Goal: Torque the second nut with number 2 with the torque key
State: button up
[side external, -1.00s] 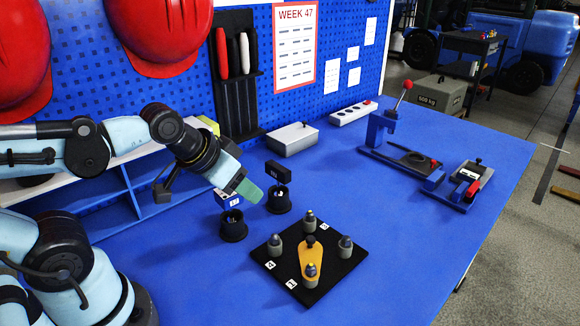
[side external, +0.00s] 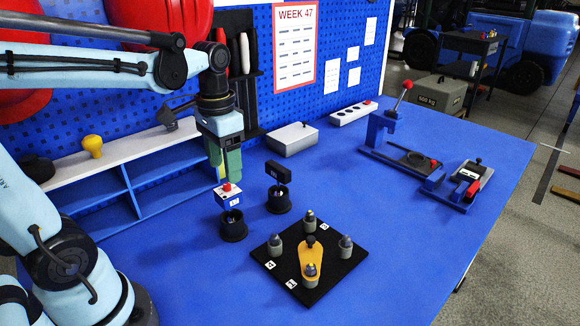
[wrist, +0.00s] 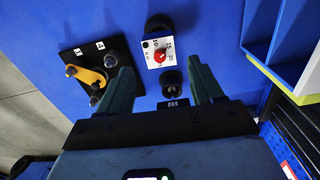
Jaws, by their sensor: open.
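A tool with a white dial head and red knob (side external: 228,197), which looks like the torque key, stands in a black cup (side external: 233,228). The wrist view shows its numbered dial (wrist: 158,53). My gripper (side external: 225,172) points down just above and behind this tool, green fingers apart and empty. In the wrist view my gripper (wrist: 161,75) has the tool between its fingers' lines, untouched as far as I can tell. The black plate (side external: 268,252) carries several grey nuts and number labels; label 2 (side external: 270,265) is at its left. A yellow-orange lever (side external: 312,257) spans the plate's centre and front nut.
A second tool with a black head (side external: 278,171) stands in another black cup (side external: 279,202) close by. A white-topped shelf (side external: 125,157) and a grey box (side external: 292,139) stand behind. A press fixture (side external: 400,160) is farther right.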

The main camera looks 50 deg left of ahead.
aim_at(227, 185)
jog(key=shift+f, duration=4.3)
jog(key=shift+c, duration=0.5)
jog(key=c, duration=0.9)
